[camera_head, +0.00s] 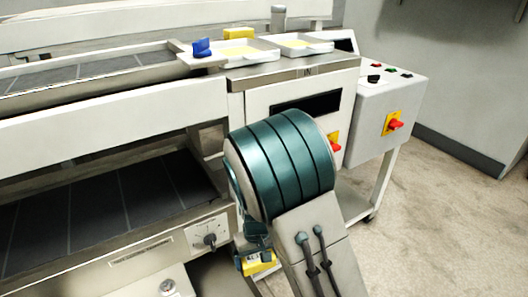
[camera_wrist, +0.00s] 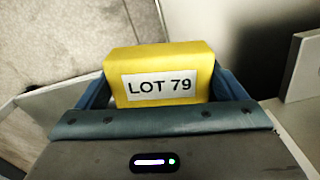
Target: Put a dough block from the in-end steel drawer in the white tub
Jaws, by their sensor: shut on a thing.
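My gripper (camera_wrist: 165,92) is shut on a yellow dough block (camera_wrist: 165,60) with a white label reading LOT 79. The block sits between the two blue fingers in the wrist view. In the head view my gripper (camera_head: 252,258) is low in front of the machine's IN end, largely behind my arm. Part of the yellow block (camera_head: 262,266) shows beside the fingers there. I cannot make out the in-end steel drawer or the white tub for certain in either view.
Two shallow white trays (camera_head: 236,56) with yellow contents lie on the machine's top, by a blue object (camera_head: 201,47). A grey control box (camera_head: 385,110) with a red switch stands right. Open floor (camera_head: 440,220) lies right of the machine.

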